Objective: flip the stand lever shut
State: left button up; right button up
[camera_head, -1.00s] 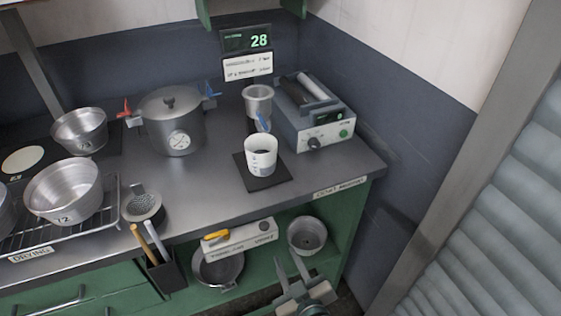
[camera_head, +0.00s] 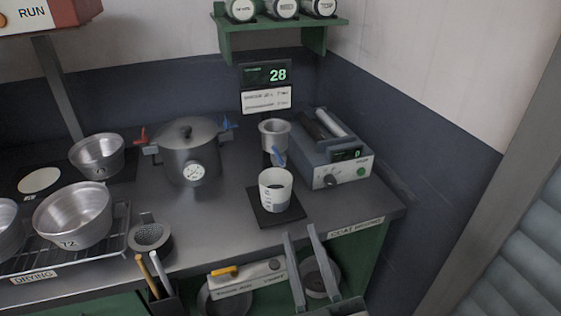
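The stand (camera_head: 275,134) holds a metal cup at the back of the counter, left of a grey box-shaped device. A white beaker (camera_head: 275,190) with dark contents stands under and in front of the lever, on a black square pad (camera_head: 262,213). My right gripper (camera_head: 301,232) is at the counter's front edge, below and in front of the beaker. Its two fingers point up and are apart, with nothing between them. It is clear of the lever. My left gripper is out of view.
The grey device (camera_head: 350,175) stands close right of the stand. A lidded pot (camera_head: 190,160) with red and blue handles stands to the left. A drying rack (camera_head: 110,232) with metal pans is further left. A green shelf (camera_head: 290,28) hangs above. Counter between pot and beaker is free.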

aim_at(276, 152)
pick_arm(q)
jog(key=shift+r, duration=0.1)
pick_arm(e)
jog(key=shift+w, duration=0.1)
